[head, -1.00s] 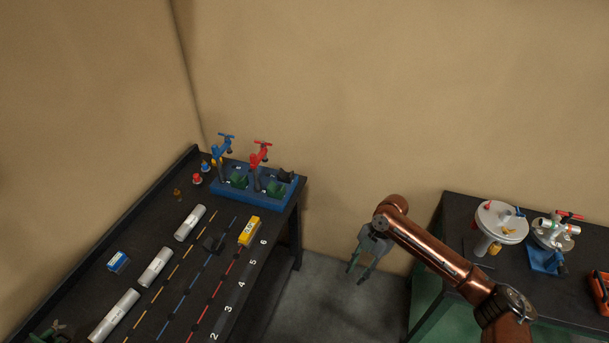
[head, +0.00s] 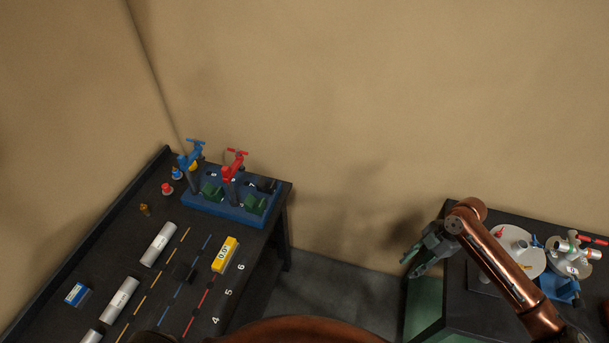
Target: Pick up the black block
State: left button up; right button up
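A small black block (head: 183,272) lies on the dark table at the left, on the blue dashed line. It is hard to make out against the dark tabletop. My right gripper (head: 408,268) is at the right, in front of the wall and near the left end of the right-hand table, far from the block. Its two fingers are apart and nothing shows between them. My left gripper is not in view.
A yellow block (head: 225,254) lies right of the black block. White cylinders (head: 158,244) lie to the left. A gap separates this table from the right-hand one (head: 475,306).

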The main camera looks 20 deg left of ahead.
aim_at(261, 185)
jog(key=u, duration=0.2)
jog(key=i, duration=0.65)
jog(key=u, duration=1.05)
jog(key=i, duration=0.5)
jog(key=u, duration=0.55)
